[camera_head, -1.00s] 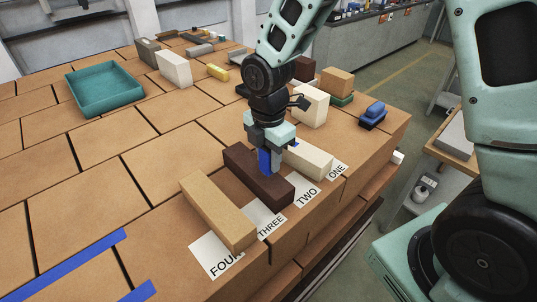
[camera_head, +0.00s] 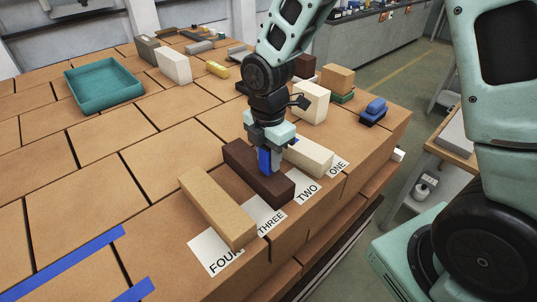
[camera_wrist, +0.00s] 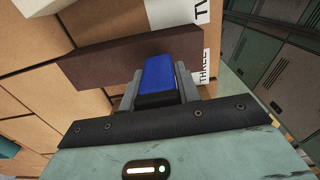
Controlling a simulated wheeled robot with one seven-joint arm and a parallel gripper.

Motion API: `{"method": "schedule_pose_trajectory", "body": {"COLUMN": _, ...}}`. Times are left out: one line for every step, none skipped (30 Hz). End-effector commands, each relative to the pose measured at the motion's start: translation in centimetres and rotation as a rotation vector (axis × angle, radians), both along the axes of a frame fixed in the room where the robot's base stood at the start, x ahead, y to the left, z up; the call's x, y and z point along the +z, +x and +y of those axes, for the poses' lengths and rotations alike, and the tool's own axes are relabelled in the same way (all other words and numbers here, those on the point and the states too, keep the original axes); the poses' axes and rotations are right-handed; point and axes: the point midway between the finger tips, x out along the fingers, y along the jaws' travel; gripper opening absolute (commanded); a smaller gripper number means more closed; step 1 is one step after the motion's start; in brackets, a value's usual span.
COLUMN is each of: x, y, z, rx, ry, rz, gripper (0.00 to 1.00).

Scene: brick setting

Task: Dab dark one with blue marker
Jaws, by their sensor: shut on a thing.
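My gripper (camera_head: 271,146) is shut on a blue marker (camera_head: 264,160), which points down at the dark brown brick (camera_head: 277,191). In the wrist view the blue marker (camera_wrist: 160,74) sits between the two grey fingers (camera_wrist: 158,88), and the dark brick (camera_wrist: 105,62) lies just beyond it. The marker's lower end overlaps the dark brick's top in the head view; I cannot tell whether they touch. The dark brick lies between a tan brick (camera_head: 215,208) on its left and a cream brick (camera_head: 312,158) on its right.
Cards FOUR (camera_head: 213,253), THREE (camera_head: 266,219), TWO (camera_head: 306,190) and ONE (camera_head: 339,164) lie along the table's front edge. A teal tray (camera_head: 104,104) stands at the back left. Blue tape strips (camera_head: 70,267) mark the left. A blue-topped block (camera_head: 374,108) sits at right.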

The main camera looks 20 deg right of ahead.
Motion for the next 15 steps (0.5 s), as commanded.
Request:
{"method": "schedule_pose_trajectory", "body": {"x": -0.09, "y": 0.0, "z": 0.0, "rx": 0.0, "ry": 0.0, "rz": 0.0, "gripper": 0.18}}
{"method": "schedule_pose_trajectory", "body": {"x": -0.13, "y": 0.0, "z": 0.0, "rx": 0.0, "ry": 0.0, "rz": 0.0, "gripper": 0.18}}
{"method": "schedule_pose_trajectory", "body": {"x": -0.18, "y": 0.0, "z": 0.0, "rx": 0.0, "ry": 0.0, "rz": 0.0, "gripper": 0.18}}
{"method": "schedule_pose_trajectory", "body": {"x": -0.22, "y": 0.0, "z": 0.0, "rx": 0.0, "ry": 0.0, "rz": 0.0, "gripper": 0.18}}
{"method": "schedule_pose_trajectory", "body": {"x": -0.25, "y": 0.0, "z": 0.0, "rx": 0.0, "ry": 0.0, "rz": 0.0, "gripper": 0.18}}
{"method": "schedule_pose_trajectory", "body": {"x": -0.3, "y": 0.0, "z": 0.0, "rx": 0.0, "ry": 0.0, "rz": 0.0, "gripper": 0.18}}
{"method": "schedule_pose_trajectory", "body": {"x": -0.33, "y": 0.0, "z": 0.0, "rx": 0.0, "ry": 0.0, "rz": 0.0, "gripper": 0.18}}
{"method": "schedule_pose_trajectory", "body": {"x": -0.37, "y": 0.0, "z": 0.0, "rx": 0.0, "ry": 0.0, "rz": 0.0, "gripper": 0.18}}
{"method": "schedule_pose_trajectory", "body": {"x": -0.41, "y": 0.0, "z": 0.0, "rx": 0.0, "ry": 0.0, "rz": 0.0, "gripper": 0.18}}
{"method": "schedule_pose_trajectory", "body": {"x": -0.44, "y": 0.0, "z": 0.0, "rx": 0.0, "ry": 0.0, "rz": 0.0, "gripper": 0.18}}
{"method": "schedule_pose_trajectory", "body": {"x": -0.48, "y": 0.0, "z": 0.0, "rx": 0.0, "ry": 0.0, "rz": 0.0, "gripper": 0.18}}
{"method": "schedule_pose_trajectory", "body": {"x": -0.53, "y": 0.0, "z": 0.0, "rx": 0.0, "ry": 0.0, "rz": 0.0, "gripper": 0.18}}
{"method": "schedule_pose_trajectory", "body": {"x": -0.56, "y": 0.0, "z": 0.0, "rx": 0.0, "ry": 0.0, "rz": 0.0, "gripper": 0.18}}
{"method": "schedule_pose_trajectory", "body": {"x": -0.59, "y": 0.0, "z": 0.0, "rx": 0.0, "ry": 0.0, "rz": 0.0, "gripper": 0.18}}
{"method": "schedule_pose_trajectory", "body": {"x": -0.64, "y": 0.0, "z": 0.0, "rx": 0.0, "ry": 0.0, "rz": 0.0, "gripper": 0.18}}
